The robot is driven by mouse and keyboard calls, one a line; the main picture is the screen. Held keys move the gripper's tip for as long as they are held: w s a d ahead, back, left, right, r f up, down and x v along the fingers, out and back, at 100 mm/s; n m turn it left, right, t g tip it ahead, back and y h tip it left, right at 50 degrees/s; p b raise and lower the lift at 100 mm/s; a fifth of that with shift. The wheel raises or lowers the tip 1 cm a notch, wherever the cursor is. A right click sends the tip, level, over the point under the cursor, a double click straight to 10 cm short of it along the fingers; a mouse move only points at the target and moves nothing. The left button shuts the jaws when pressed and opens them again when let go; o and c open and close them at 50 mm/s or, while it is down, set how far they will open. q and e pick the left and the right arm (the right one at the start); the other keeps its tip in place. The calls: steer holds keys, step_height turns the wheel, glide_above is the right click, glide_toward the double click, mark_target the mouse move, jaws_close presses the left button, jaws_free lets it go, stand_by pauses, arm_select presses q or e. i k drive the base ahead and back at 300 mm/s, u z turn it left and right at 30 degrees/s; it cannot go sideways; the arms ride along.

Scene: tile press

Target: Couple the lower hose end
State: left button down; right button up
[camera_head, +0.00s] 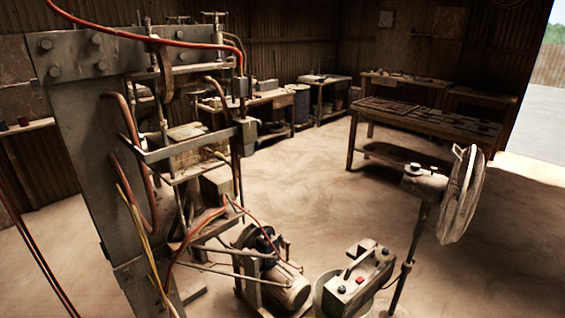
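A tall grey tile press (85,130) with a bolted steel frame stands at the left. A red hose (140,37) arches over its top and drops at the right side of the frame. Brownish-red hoses (122,110) run along its side. A lower red-orange hose (180,248) curves up from the bottom toward the frame, near the motor-pump unit (285,290). I cannot tell which end is the lower hose end, or whether it is coupled; the fittings are too small. Neither of my grippers shows in this view.
A standing fan (465,195) is at the right. A wooden table (425,122) with dark tiles and several benches line the back. The central dirt floor (310,195) is clear.

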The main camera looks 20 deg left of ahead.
mark_target(218, 155)
steer(key=z, duration=0.05)
steer(key=i, duration=1)
